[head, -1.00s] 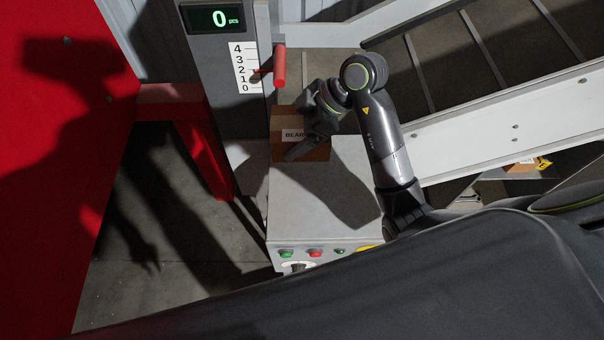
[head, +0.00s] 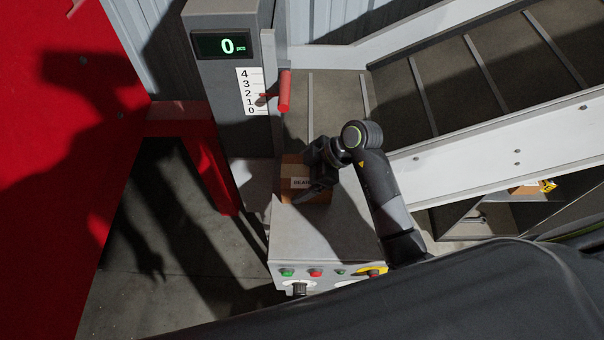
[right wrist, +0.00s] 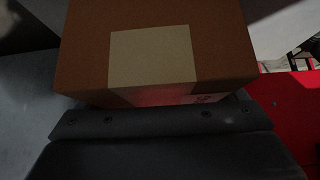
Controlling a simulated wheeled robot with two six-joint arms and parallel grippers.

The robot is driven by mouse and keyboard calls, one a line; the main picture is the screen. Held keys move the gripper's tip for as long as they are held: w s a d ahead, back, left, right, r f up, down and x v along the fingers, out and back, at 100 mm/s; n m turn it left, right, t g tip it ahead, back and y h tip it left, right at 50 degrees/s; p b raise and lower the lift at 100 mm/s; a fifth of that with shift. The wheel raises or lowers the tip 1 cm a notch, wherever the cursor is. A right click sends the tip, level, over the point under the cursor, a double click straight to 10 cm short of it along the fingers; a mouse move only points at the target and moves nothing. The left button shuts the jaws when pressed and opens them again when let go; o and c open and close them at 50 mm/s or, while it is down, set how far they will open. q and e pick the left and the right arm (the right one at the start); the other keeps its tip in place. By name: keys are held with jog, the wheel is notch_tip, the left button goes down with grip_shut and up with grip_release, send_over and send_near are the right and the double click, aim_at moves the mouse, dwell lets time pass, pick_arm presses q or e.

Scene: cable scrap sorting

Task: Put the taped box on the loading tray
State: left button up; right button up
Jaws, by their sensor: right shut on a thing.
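The taped box (head: 293,194) is brown cardboard with a white label, partly readable as "BEAR". It shows at the far end of a grey machine top, which may be the loading tray (head: 345,235). My right gripper (head: 318,186) is shut on the box from its right side and hides part of it. In the right wrist view the box (right wrist: 85,45) fills the upper middle, with a pale tape strip over its face, right against a dark finger. I cannot tell whether the box touches the surface below. My left gripper is not in view.
A grey post with a display (head: 224,45) reading 0 pcs, a number scale and a red handle (head: 285,91) stands behind. A sloping conveyor (head: 465,75) rises to the right. Buttons (head: 316,272) line the machine front. Another box (head: 524,190) lies under the conveyor.

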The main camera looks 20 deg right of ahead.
jog(key=o, duration=1.1)
jog(key=shift+f, duration=0.1)
jog(key=shift+o, duration=0.7)
jog(key=b+v, duration=0.2)
jog(key=v, duration=0.9)
jog(key=shift+s+d+r, duration=0.15)
jog(key=shift+d+r, duration=0.1)
jog(key=shift+r, duration=0.3)
